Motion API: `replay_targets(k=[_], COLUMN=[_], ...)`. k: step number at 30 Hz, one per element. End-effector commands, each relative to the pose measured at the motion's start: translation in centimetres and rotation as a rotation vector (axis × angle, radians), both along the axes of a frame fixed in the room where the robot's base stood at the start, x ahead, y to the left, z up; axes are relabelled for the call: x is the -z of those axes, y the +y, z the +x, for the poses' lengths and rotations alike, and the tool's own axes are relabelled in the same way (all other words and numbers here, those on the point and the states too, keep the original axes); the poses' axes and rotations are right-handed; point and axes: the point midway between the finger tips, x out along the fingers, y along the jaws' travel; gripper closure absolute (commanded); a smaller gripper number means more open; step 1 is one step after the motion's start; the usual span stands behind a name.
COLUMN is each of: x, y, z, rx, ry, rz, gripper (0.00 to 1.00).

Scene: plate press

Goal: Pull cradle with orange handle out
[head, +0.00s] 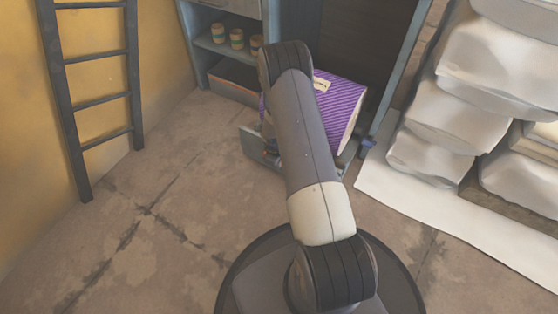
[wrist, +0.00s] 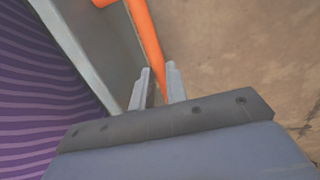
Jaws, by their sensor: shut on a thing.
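The orange handle (wrist: 146,38) runs down the upper middle of the wrist view to the fingertips of my gripper (wrist: 160,78). The fingers are closed around the handle's lower end. The grey cradle wall (wrist: 98,48) lies just left of the handle. A purple striped package (wrist: 40,100) sits inside the cradle. In the head view the grey cradle (head: 254,148) is low at the front of the cabinet, with the purple package (head: 338,100) in it. My arm hides the handle, my gripper and part of the cradle there.
A blue-grey cabinet (head: 196,50) holds small striped jars (head: 236,38) on a shelf. White sacks (head: 470,75) are stacked at the right above a pale sheet (head: 400,195). A dark ladder (head: 70,110) leans at the left wall. The floor (head: 150,220) at front left is clear.

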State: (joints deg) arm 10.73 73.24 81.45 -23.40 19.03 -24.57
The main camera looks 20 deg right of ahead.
Motion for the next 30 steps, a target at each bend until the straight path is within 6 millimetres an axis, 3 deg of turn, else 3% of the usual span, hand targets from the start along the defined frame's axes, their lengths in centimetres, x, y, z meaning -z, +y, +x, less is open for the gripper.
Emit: replay_targets(k=[13,14,21,30], x=[-0.06,-0.06,-0.04,-0.45], y=[-0.07,-0.07,-0.06,0.0], z=[0.13,0.13,0.09,0.06], rx=[0.0,0.0,0.001,0.001], ry=[-0.004,-0.004,-0.003,-0.003], rz=[0.0,0.0,0.0,0.0], gripper=[1.0,0.84,0.64,0.64])
